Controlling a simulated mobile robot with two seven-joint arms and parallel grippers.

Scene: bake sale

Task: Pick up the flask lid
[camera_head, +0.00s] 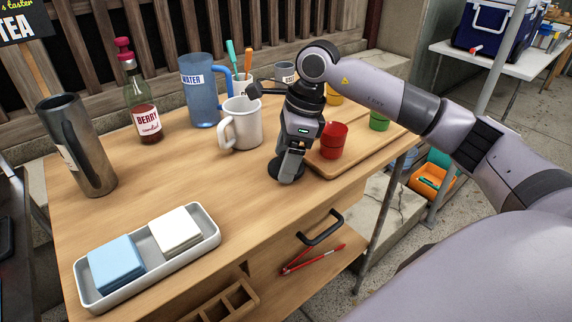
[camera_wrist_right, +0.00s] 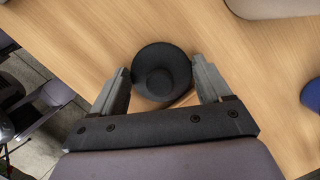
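The flask lid is a round black cap (camera_head: 274,170) on the wooden table, near its front edge. In the right wrist view the lid (camera_wrist_right: 161,70) shows from above as a black disc with a raised round middle. My right gripper (camera_head: 290,166) points down over the lid. In the right wrist view my right gripper (camera_wrist_right: 161,82) is open, one finger on each side of the lid; I cannot tell whether either touches it. A steel flask (camera_head: 92,160) with a dark handle stands open-topped at the table's left. My left gripper is not in view.
A white mug (camera_head: 246,124) and a blue water jug (camera_head: 199,92) stand behind the lid. A wooden board (camera_head: 354,160) with a red cup (camera_head: 333,142) lies close on the right. A white tray (camera_head: 190,254) is at the front left. The table between tray and lid is clear.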

